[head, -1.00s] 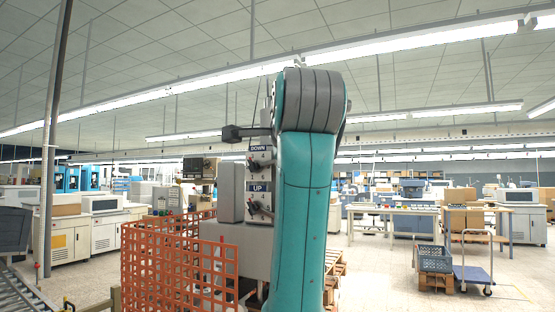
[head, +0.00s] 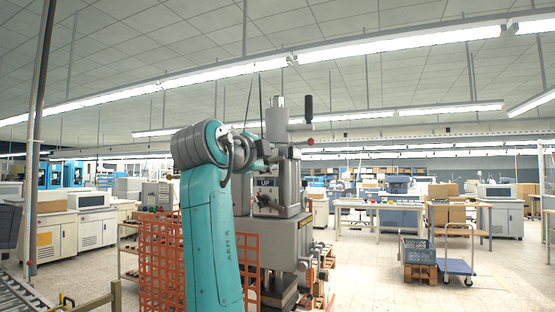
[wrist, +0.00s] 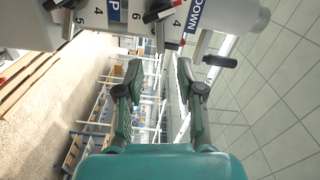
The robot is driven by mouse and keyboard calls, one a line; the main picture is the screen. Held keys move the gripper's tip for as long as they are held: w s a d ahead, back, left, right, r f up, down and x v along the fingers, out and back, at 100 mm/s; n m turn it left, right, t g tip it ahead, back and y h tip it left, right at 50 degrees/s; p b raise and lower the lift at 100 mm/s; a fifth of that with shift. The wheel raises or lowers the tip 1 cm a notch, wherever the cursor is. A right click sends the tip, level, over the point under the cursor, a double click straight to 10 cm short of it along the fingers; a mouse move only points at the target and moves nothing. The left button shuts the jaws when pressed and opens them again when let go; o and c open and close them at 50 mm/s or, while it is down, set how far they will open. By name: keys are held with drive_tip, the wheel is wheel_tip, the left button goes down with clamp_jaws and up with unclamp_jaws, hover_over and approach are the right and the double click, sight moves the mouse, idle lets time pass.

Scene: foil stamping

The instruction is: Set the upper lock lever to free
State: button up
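The stamping machine (head: 283,226) stands in the middle of the head view, partly behind my arm. Its UP label (head: 265,182) shows beside the arm. In the wrist view its white panel (wrist: 115,18) crosses the top, turned sideways, with a DOWN label (wrist: 196,13) and numbers. A black-handled lever (wrist: 158,12) sits on the panel near DOWN, and another dark lever (wrist: 57,4) is further left. I cannot tell the upper lock lever's setting. My gripper (wrist: 157,74) is open and empty, its fingers apart below the panel. In the head view my arm hides it.
A long black handle (head: 308,109) stands up at the machine's top right; a black grip (wrist: 220,61) also shows right of the fingers. An orange mesh fence (head: 160,255) stands at the machine's front left. Open floor (head: 390,295) lies to the right, before a blue trolley (head: 456,266).

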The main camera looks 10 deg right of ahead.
sight(280, 159)
drive_tip(key=x, duration=0.5)
drive_tip(key=shift+w+d, duration=0.25)
drive_tip(key=shift+w, duration=0.05)
clamp_jaws()
